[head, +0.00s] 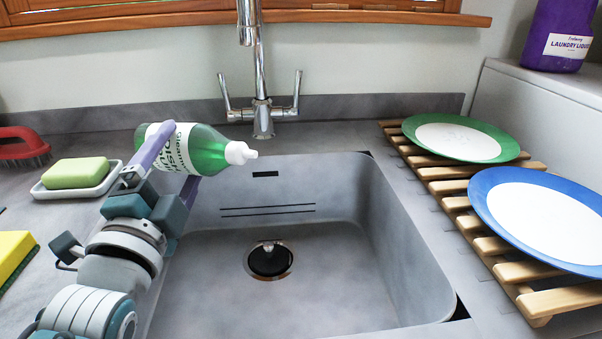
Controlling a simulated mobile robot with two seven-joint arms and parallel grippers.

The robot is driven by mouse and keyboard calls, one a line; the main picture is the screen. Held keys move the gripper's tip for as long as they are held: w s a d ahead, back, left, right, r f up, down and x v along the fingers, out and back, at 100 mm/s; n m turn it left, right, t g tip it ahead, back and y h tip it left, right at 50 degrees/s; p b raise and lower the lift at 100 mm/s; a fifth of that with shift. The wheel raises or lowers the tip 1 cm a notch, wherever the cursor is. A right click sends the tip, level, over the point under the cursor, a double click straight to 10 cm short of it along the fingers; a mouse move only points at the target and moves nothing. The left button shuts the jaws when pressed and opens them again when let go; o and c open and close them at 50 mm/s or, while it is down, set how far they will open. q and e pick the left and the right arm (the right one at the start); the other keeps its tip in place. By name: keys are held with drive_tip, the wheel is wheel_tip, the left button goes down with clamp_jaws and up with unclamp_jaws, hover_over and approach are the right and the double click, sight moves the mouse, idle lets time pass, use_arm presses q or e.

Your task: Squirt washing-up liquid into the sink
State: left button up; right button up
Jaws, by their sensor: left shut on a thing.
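A green bottle of washing-up liquid (207,150) with a white label and white cap lies tilted on its side in the air. My left gripper (172,158) is shut around the bottle's body, its purple fingers on either side. The cap points right, over the back left part of the sink. The grey sink (330,260) is empty, with a dark drain (270,260) in its floor. I see no liquid coming from the cap. My right gripper is not in view.
A chrome tap (262,110) stands behind the sink. A wooden rack (515,271) with a green-rimmed plate (410,128) and blue-rimmed plate (485,190) is at right.

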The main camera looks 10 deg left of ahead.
use_arm(q)
drive_tip(key=shift+r+m, duration=0.4)
drive_tip(key=shift+r, duration=0.1)
idle(3.0)
